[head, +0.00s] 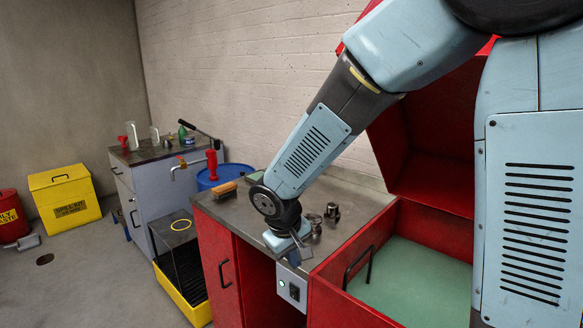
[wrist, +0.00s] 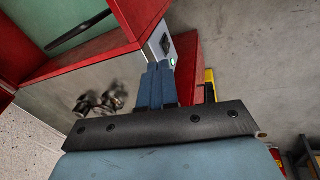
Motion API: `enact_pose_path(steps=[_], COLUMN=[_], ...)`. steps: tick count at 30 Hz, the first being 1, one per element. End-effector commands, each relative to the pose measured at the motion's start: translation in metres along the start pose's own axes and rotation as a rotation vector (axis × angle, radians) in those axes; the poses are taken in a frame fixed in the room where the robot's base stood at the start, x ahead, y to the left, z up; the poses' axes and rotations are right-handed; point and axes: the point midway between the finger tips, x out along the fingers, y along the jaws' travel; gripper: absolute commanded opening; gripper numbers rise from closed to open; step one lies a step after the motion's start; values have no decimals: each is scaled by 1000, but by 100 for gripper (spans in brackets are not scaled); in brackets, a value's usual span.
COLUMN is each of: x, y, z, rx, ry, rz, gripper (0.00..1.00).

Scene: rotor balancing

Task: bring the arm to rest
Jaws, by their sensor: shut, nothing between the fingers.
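My gripper (head: 308,257) hangs at the front edge of the grey bench top (head: 222,209), pointing down, in the head view. In the wrist view its two blue fingers (wrist: 158,68) lie side by side, closed, with nothing seen between them. Small dark metal parts (head: 332,211) stand on the bench just beyond my gripper. They also show, blurred, to the left of the fingers in the wrist view (wrist: 103,101). My arm slants down from the upper right and hides part of the bench.
A red cabinet (head: 219,262) carries the bench. An open red chest (head: 352,309) with a green inside is at right. A wooden-backed brush (head: 224,188) lies at the back left. A grey cabinet (head: 146,206), a blue drum (head: 234,174) and a yellow spill bin (head: 65,193) stand farther left.

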Motion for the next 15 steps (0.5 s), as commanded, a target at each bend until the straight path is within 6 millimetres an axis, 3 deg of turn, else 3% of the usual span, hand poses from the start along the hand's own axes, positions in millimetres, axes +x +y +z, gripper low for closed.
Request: enact_pose_path(steps=[1, 6, 15], x=[-11, -42, -92], y=[17, 60, 117], z=[6, 32, 90], rx=[41, 149, 330], ry=[13, 41, 106], rz=[-9, -35, -69], gripper=[0, 0, 0])
